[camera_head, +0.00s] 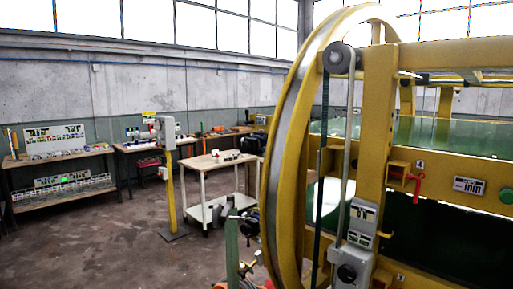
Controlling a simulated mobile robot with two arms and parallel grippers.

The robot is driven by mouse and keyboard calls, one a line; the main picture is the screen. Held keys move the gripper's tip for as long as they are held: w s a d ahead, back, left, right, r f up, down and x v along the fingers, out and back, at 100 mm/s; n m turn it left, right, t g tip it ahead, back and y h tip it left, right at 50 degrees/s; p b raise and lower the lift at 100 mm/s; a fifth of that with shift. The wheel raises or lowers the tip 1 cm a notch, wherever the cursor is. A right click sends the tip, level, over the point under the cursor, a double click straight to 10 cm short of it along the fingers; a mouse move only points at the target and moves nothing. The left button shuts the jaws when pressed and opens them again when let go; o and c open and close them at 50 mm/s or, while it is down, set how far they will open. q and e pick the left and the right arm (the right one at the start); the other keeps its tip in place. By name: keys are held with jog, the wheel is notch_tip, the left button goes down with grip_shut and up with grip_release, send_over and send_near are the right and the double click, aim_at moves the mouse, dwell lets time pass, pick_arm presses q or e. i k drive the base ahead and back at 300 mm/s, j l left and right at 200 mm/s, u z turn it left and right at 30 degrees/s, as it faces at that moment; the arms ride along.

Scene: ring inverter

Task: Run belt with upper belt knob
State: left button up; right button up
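A large yellow ring machine (283,150) fills the right side. A dark belt (321,150) runs down its front from a grey pulley (340,58) at the top. A grey control box (358,236) is mounted low on the yellow frame, with a dark round knob (347,272) on its lower part. I cannot tell whether this is the upper belt knob. A red handle (416,184) sits on the frame to the right, above a green belt surface (455,240). Neither of my grippers shows in this view.
A green post (232,256) and small fittings stand at the bottom, left of the ring. A white cart (218,162), a yellow pedestal (172,200) and workbenches (62,160) stand further left. The floor (110,245) at front left is clear.

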aim_at(245, 146)
jog(key=i+j+z, duration=0.25)
jog(key=i, duration=0.3)
jog(key=i+j+z, duration=0.2)
jog(key=i, duration=0.3)
